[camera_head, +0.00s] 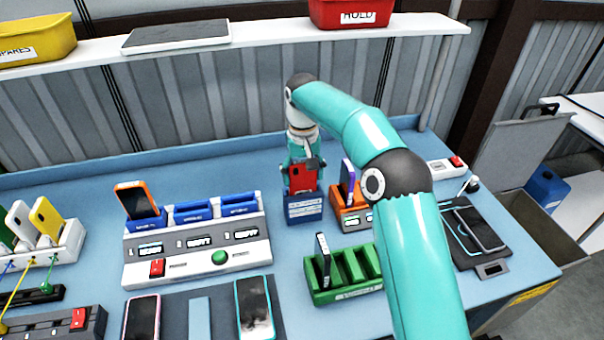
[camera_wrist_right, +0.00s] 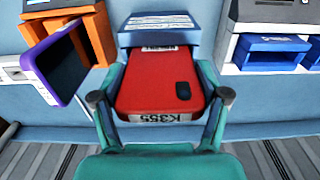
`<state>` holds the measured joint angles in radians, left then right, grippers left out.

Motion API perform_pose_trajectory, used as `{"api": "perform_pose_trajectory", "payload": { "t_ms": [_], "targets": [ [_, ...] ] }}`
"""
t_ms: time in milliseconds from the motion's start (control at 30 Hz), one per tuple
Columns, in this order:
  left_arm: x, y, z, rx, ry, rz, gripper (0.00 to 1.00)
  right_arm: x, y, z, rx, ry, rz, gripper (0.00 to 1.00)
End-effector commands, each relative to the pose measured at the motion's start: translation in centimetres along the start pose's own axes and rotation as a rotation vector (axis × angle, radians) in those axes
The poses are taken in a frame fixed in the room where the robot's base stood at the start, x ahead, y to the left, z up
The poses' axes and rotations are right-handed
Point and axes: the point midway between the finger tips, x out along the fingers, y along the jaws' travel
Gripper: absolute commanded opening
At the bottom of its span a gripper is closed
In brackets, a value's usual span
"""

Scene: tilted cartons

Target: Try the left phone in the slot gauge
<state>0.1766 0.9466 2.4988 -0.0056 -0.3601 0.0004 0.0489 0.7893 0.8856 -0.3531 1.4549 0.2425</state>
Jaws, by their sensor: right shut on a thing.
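My right gripper (camera_head: 303,163) is shut on a red phone (camera_head: 303,180) at the back middle of the bench. In the right wrist view the red phone (camera_wrist_right: 160,85) is between the two fingers (camera_wrist_right: 160,97), with a K355 label at its near end. Its far end meets a blue block with a white label (camera_head: 304,208), apparently the slot gauge. The block also shows in the wrist view (camera_wrist_right: 160,38). How deep the phone sits in it, I cannot tell. Two phones lie at the front, one pink-edged (camera_head: 142,318), one teal-edged (camera_head: 254,308). My left gripper is out of view.
A white test station (camera_head: 200,262) with blue cradles holds an orange phone (camera_head: 135,200). An orange holder (camera_head: 352,219) with a purple phone (camera_head: 347,174) stands close right of the gauge. A green rack (camera_head: 345,283) is in front. A shelf (camera_head: 270,38) runs behind.

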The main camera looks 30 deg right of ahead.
Motion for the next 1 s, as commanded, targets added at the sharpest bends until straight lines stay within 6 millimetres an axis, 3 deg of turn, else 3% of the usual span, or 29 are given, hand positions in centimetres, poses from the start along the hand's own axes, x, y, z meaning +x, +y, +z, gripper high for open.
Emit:
{"api": "perform_pose_trajectory", "payload": {
  "t_ms": [1000],
  "targets": [
    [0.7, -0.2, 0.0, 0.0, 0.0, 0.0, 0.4, 1.2, 0.0, 0.0, 0.001, 0.001, 0.0, 0.19]
  ]
}}
